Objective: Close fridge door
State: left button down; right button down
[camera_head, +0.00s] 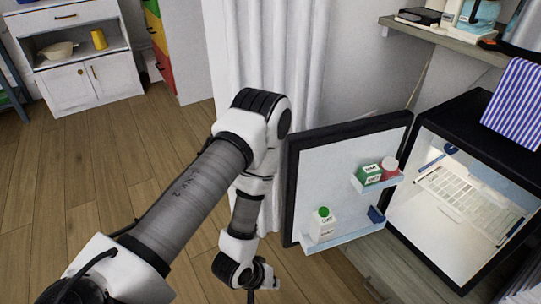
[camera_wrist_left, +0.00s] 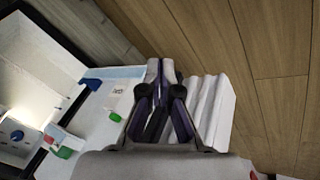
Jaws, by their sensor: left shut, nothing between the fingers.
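The fridge door (camera_head: 325,175) stands wide open in the head view, its white inner side facing me and its dark rim around it. Door shelves hold a white carton with a green cap (camera_head: 322,222), a green carton (camera_head: 369,174) and a red-and-white container (camera_head: 389,168). The fridge body (camera_head: 453,112) is at the right, its lit interior exposed. My left gripper (camera_head: 263,284) is low, left of the door's free edge. In the left wrist view its fingers (camera_wrist_left: 161,72) are together and empty, with the door (camera_wrist_left: 98,102) beside them. Contact with the door cannot be told. My right gripper is out of view.
A white curtain (camera_head: 266,50) hangs behind my left arm and the door. A shelf (camera_head: 440,38) with items is above the fridge, and a striped cloth (camera_head: 517,100) lies on the fridge top. Wooden floor (camera_head: 120,170) is clear at left, before a white cabinet (camera_head: 75,90).

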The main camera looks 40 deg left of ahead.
pick_arm(q)
jog(key=w+a+r+n+t+h, duration=0.15)
jog(key=w+r+n+t, duration=0.25)
jog(key=w, duration=0.4)
jog(key=n+t+b, duration=0.1)
jog(key=n+t, duration=0.4)
jog(key=t, duration=0.2)
send_near(286, 188)
jog(key=shift+y, duration=0.35)
jog(key=x, duration=0.4)
jog(key=shift+w+d+r, duration=0.25)
jog(key=shift+w+d, duration=0.15)
jog(key=a+r+n+t+y, duration=0.2)
jog(key=a+r, duration=0.2)
jog(key=a, duration=0.2)
jog(key=w+b, duration=0.4)
jog(key=w, duration=0.6)
jog(key=shift+w, duration=0.35)
jog(key=shift+s+d, duration=0.15)
jog(key=shift+d, duration=0.1)
